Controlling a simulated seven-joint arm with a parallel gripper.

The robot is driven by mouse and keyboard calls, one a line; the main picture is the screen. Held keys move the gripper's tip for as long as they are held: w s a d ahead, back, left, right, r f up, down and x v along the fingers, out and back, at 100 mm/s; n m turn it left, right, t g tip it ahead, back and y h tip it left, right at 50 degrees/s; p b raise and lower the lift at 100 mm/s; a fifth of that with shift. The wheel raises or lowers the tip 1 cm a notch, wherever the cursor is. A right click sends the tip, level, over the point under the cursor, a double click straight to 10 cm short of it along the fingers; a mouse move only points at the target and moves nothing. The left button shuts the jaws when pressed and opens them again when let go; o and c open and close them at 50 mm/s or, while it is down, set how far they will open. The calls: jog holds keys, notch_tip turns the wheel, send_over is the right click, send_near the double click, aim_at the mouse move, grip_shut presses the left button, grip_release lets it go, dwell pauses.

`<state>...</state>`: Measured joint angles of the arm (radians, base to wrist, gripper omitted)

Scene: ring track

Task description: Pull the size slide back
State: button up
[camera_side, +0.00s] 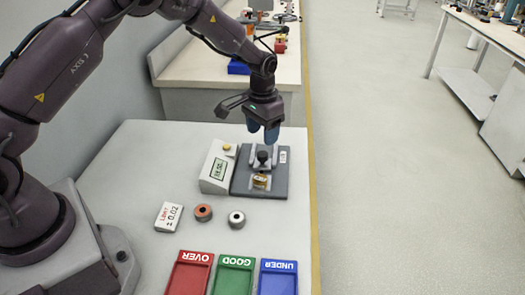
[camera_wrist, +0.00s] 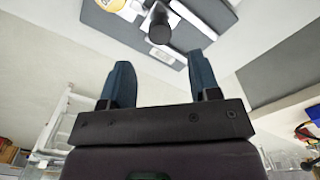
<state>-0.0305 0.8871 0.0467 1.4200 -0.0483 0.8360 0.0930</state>
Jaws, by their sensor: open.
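The measuring fixture is a dark grey plate (camera_side: 278,186) on the table, with a light metal slide on it. A black knob (camera_side: 262,157) stands up from the slide, and it also shows in the wrist view (camera_wrist: 159,32). A gold-coloured ring (camera_side: 261,181) sits at the front of the plate, and part of a yellow round piece shows at the top of the wrist view (camera_wrist: 109,4). My gripper (camera_side: 262,138) is above the rear of the plate, blue fingers pointing down, close above the knob. In the wrist view its fingers (camera_wrist: 162,75) are apart with nothing between them.
A display box (camera_side: 217,166) stands left of the plate. Red OVER (camera_side: 190,280), green GOOD (camera_side: 233,280) and blue UNDER (camera_side: 278,282) trays line the near edge.

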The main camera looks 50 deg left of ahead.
aim_at(263, 154)
notch_tip(263, 154, down, 7)
jog(key=shift+r, duration=0.2)
